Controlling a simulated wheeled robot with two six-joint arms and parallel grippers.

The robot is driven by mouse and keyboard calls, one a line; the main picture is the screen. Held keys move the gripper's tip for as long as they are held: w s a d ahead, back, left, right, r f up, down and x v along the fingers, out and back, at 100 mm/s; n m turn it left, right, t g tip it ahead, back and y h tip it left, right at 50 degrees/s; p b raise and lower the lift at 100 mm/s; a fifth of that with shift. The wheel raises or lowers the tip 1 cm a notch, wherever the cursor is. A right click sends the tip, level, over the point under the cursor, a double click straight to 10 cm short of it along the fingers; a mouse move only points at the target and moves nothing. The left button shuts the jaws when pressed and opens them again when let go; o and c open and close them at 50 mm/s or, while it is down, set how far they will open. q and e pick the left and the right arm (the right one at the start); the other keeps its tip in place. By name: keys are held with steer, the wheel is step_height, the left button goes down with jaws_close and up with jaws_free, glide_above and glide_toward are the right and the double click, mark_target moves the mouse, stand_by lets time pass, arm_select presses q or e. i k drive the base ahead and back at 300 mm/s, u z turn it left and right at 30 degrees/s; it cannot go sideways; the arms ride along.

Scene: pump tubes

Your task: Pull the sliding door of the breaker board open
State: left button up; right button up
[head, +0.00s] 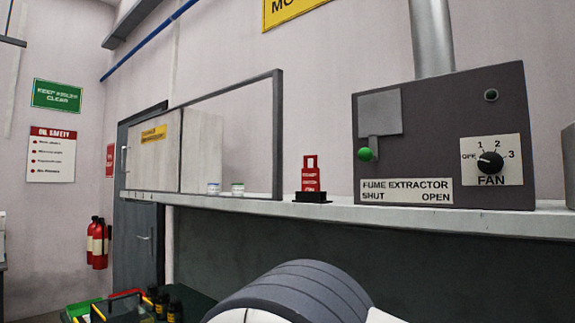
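A long dark-framed case with pale sliding panels stands on the wall shelf at the left. I cannot tell for certain that it is the breaker board. Its left panel (152,165) is pale, with a yellow label (153,134) and a small upright handle (124,160) near its left edge. The right part of the frame (278,135) shows the wall behind, with small jars (237,188) low down. No breaker switches are visible. Neither gripper is in view.
The shelf (345,214) runs across the scene. A fume extractor box (445,140) with a fan knob and a red stand (311,180) are on it. Below left are a green-and-yellow tray (82,308) and dark bottles (174,305). Fire extinguishers (98,243) stand farther left.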

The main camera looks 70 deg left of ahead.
mark_target(153, 146)
steer(key=u, duration=3.8)
steer(key=i, duration=1.35)
steer(key=u, duration=0.65)
steer(key=i, duration=1.9)
steer(key=z, duration=0.4)
